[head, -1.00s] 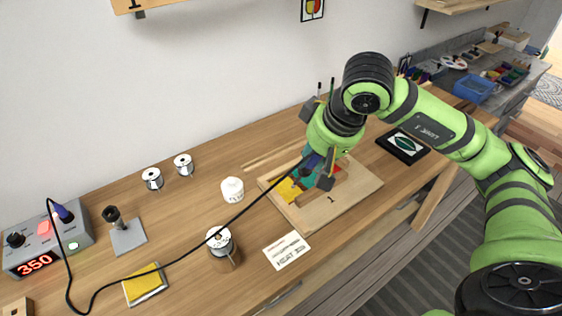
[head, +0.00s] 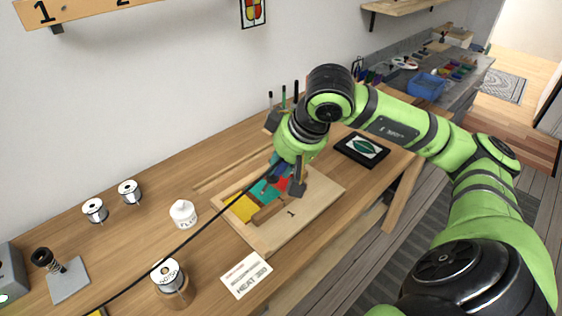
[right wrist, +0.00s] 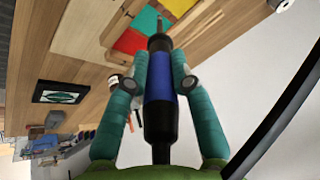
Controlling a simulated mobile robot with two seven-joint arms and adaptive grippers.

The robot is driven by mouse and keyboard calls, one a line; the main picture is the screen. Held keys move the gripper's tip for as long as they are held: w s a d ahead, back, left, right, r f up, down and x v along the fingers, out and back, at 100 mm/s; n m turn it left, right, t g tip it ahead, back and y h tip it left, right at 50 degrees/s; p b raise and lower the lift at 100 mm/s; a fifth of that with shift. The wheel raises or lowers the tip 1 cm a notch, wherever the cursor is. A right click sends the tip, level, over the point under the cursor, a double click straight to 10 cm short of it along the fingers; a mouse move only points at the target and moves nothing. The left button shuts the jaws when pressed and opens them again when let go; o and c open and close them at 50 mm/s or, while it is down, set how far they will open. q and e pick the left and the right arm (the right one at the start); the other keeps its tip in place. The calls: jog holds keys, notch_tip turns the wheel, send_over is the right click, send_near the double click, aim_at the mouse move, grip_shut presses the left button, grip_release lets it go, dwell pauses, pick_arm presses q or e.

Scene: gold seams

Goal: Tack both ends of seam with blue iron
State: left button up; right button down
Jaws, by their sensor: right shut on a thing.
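My right gripper (head: 287,178) is shut on the blue iron, above the wooden board (head: 325,188). The iron's blue handle (right wrist: 160,85) is between the fingers in the right wrist view, its dark tip end pointing towards the glass. On the board lie a yellow pane (head: 241,208), a teal pane (head: 263,192) and a red pane (head: 283,184). The gripper partly covers the panes in the head view. The seam and any contact of the tip with it cannot be made out. My left gripper is out of view.
The iron's black cord runs to the lower left across the table. A flux bottle (head: 183,214), a solder spool (head: 167,274), a heat card (head: 246,275), an iron stand (head: 68,280) and two small spools stand left and front. A framed leaf picture (head: 362,150) lies right of the board.

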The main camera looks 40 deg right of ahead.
jog(key=shift+r, duration=0.1)
dwell(0.3)
jog(key=shift+w+p, duration=0.25)
jog(key=shift+p, duration=0.5)
jog(key=shift+w+a+f+g+p, duration=0.2)
jog(key=shift+w+g+p, duration=0.25)
jog(key=shift+p, duration=0.45)
jog(key=shift+w+f+g+p, duration=0.35)
jog(key=shift+w+f+p, duration=0.1)
jog(key=shift+p, duration=0.15)
jog(key=shift+w+f+g+p, duration=0.3)
jog(key=shift+w+f+g, duration=0.1)
jog(key=shift+f, duration=0.1)
jog(key=shift+s+b, duration=0.1)
jog(key=shift+b, duration=0.2)
jog(key=shift+f+b, duration=0.65)
jog(key=shift+b, duration=0.05)
dwell(1.8)
